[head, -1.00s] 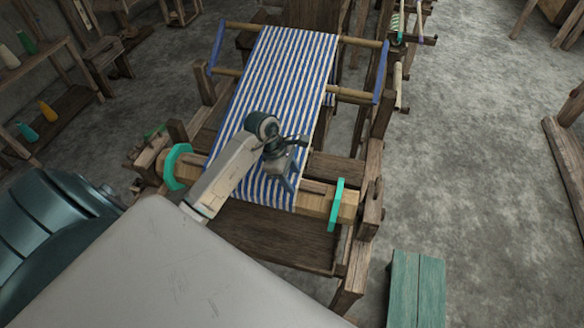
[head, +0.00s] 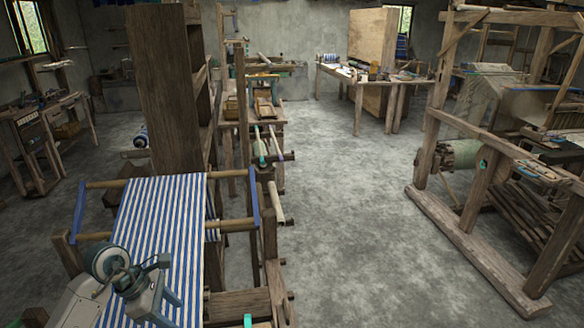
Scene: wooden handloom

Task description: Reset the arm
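My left arm comes in from the lower left of the head view. Its gripper (head: 170,308) hangs over the blue-and-white striped cloth (head: 165,215) on the handloom. The two fingers look spread apart, with nothing seen between them. Whether they touch the cloth cannot be told. My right arm and gripper are not in view.
The loom's wooden bars (head: 130,183) with blue end pieces (head: 253,200) stand close ahead of the arm. A tall wooden post (head: 160,90) rises behind. Another large loom frame (head: 470,170) stands at right. Open grey floor (head: 345,220) lies between.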

